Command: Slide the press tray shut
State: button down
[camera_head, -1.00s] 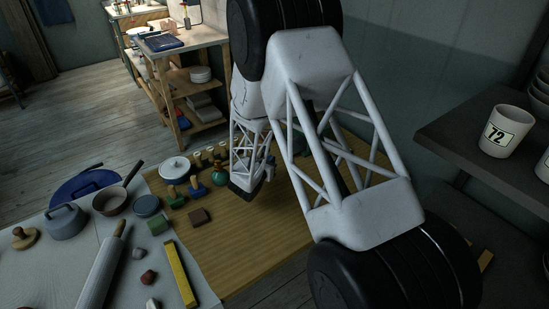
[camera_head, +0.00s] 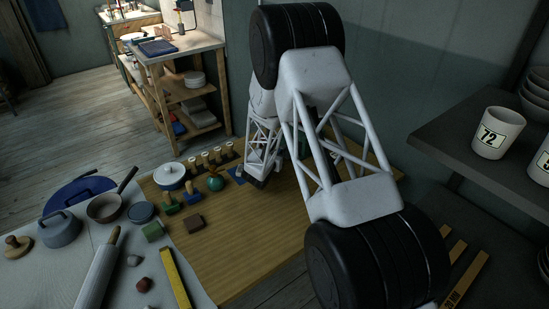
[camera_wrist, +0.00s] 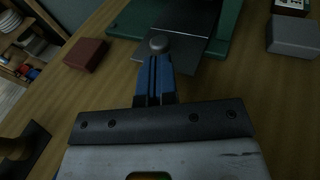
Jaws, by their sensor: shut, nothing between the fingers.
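In the wrist view, the press tray (camera_wrist: 185,18) is a flat grey plate with a round metal knob (camera_wrist: 158,43) at its near end. It lies within a green press frame (camera_wrist: 225,38), which is cut off by the top edge. My gripper (camera_wrist: 155,62) has blue fingers that are shut and empty. The fingertips are right at the near side of the knob; I cannot tell whether they touch it. In the head view, my arm hides most of the press, and the fingertips cannot be made out.
A brown block (camera_wrist: 87,54) lies left of the tray and a grey block (camera_wrist: 293,38) to its right. In the head view, several stamps and a green bottle (camera_head: 215,182) stand left of my wrist. The front of the wooden table (camera_head: 240,245) is clear.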

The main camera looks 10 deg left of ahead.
aim_at(284, 149)
jog(key=shift+x, duration=1)
jog(key=shift+w+d+r, duration=0.1)
jog(key=shift+w+d, duration=0.6)
jog(key=shift+w, duration=0.3)
jog(key=shift+s+a, duration=0.25)
jog(key=shift+s, duration=0.45)
jog(key=v, duration=1.4)
jog(key=shift+a, duration=0.15)
jog(key=shift+w, duration=0.1)
